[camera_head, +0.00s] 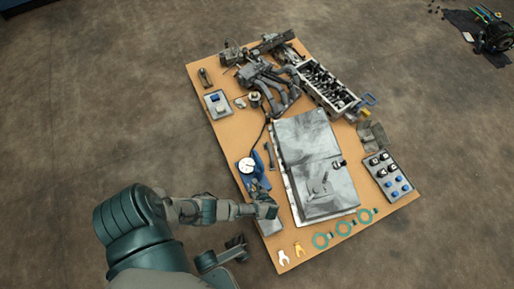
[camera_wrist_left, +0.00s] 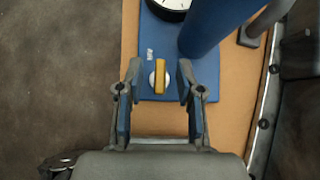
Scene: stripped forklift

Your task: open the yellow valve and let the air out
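The yellow valve handle (camera_wrist_left: 160,76) sits on a round white seat on a blue base (camera_wrist_left: 207,84) in the left wrist view. The handle points up and down in the picture. My left gripper (camera_wrist_left: 159,78) is open, with one finger on each side of the handle and gaps between. In the head view my left gripper (camera_head: 266,208) is at the table's near left edge, just below the gauge unit, and hides the valve. A dark jointed part (camera_head: 234,245), perhaps my right gripper, shows below it; its fingers are too small to read.
A white dial gauge (camera_head: 247,165) and a thick blue cylinder (camera_wrist_left: 215,25) stand close beyond the valve. A large grey panel (camera_head: 312,165) lies to the right on the wooden table (camera_head: 228,135). Green rings (camera_head: 343,228) and small forks lie at the near edge.

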